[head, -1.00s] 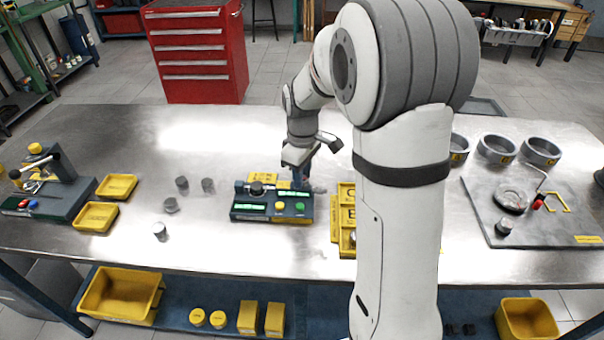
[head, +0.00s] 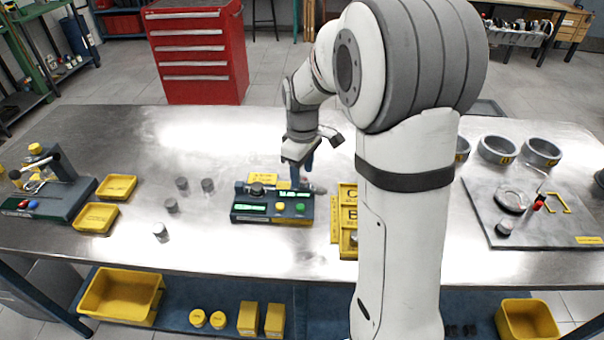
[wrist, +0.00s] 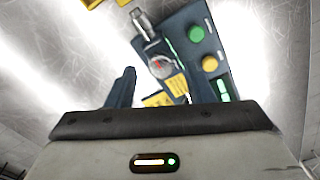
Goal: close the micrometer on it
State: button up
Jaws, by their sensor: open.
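The micrometer (head: 272,207) is a dark blue bench unit with a lit green display, a yellow button and a green button, near the middle of the table. In the wrist view the micrometer (wrist: 217,50) shows at the upper right, with a metal spindle (wrist: 139,24) and a round grey piece (wrist: 160,67) beside it. I cannot tell whether they touch. My gripper (head: 301,177) is open, pointing down at the back right of the unit, with blue fingers. One finger shows clearly in the wrist view (wrist: 122,88); nothing is seen held.
Several small grey cylinders (head: 171,205) stand left of the micrometer. A yellow lettered tray (head: 348,215) is close on its right, partly behind my arm. Yellow trays (head: 96,217) and a blue fixture (head: 60,200) are at left, a grey plate (head: 500,232) at right.

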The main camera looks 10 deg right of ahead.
aim_at(302, 179)
jog(key=shift+r, duration=3.2)
jog(key=s+m+t, duration=0.2)
jog(key=s+m, duration=0.7)
jog(key=s, duration=1.2)
jog(key=shift+s+r+t, duration=0.15)
jog(key=shift+s+t, duration=0.25)
jog(key=shift+c, duration=0.3)
